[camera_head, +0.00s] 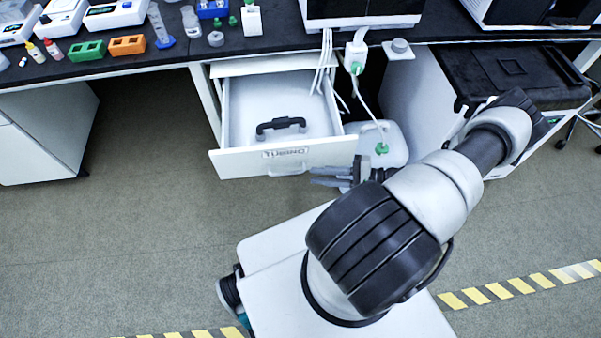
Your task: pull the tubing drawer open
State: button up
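The tubing drawer (231,163) is white, with a "TUBING" label on its front, and hangs under the bench. It stands well out from the bench, and its inside shows. A pale handle (287,170) sits on the front below the label. A black handle-shaped object (281,126) lies inside the drawer. My gripper (316,176) is in front of the drawer's right part, to the right of the handle, with its fingers pointing left. The two fingers look apart with nothing between them. The gripper appears clear of the handle.
A white jug with a green cap (382,148) stands on the floor right of the drawer, with tubing running down to it. A white cabinet (425,105) is further right. The bench top (130,60) carries racks and bottles. The floor left of the drawer is clear.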

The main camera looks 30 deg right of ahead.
jog(key=v, duration=0.6)
jog(key=shift+s+d, duration=0.25)
jog(key=shift+d, duration=0.05)
